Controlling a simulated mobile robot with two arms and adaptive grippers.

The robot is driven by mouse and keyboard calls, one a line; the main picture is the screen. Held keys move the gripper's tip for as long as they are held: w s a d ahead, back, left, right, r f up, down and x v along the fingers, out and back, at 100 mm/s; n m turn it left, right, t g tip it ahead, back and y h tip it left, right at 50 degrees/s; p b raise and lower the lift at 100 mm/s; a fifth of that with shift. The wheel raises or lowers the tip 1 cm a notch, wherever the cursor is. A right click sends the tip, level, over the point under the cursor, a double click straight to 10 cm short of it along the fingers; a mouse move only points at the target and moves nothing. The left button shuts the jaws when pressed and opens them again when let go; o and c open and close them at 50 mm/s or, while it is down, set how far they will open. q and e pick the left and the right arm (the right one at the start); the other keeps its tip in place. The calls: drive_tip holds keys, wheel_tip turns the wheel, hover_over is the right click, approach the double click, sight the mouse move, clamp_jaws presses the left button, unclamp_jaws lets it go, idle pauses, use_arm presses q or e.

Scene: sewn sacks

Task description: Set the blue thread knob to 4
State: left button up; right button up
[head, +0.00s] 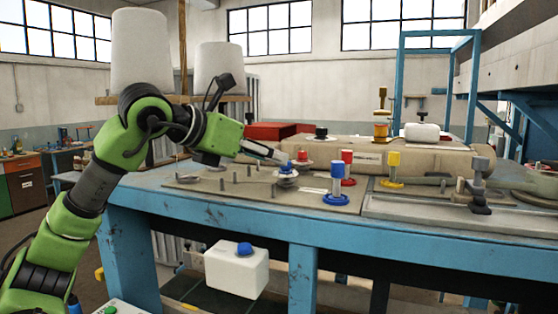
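My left arm reaches in from the left over the blue workbench, and its gripper (280,157) points right and slightly down. Its fingertips are at or just beside a small blue knob (287,166) on a pale round base. I cannot tell whether they touch it, or whether they are open or shut. A second blue piece, a post (337,171) on a blue disc, stands to the right on the same plate. A third blue knob (244,249) sits on a white box below the bench top. No dial numbers are readable. My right gripper is not in view.
The workbench (200,201) carries several short metal pegs left of the blue knob. Red (347,157) and yellow (392,160) posts stand to the right. A long tan sack (400,157) lies behind them. A blue frame (470,90) rises at the back right.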

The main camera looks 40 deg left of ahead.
use_arm(q)
drive_tip(key=v, duration=0.7)
drive_tip(key=shift+s, duration=0.2)
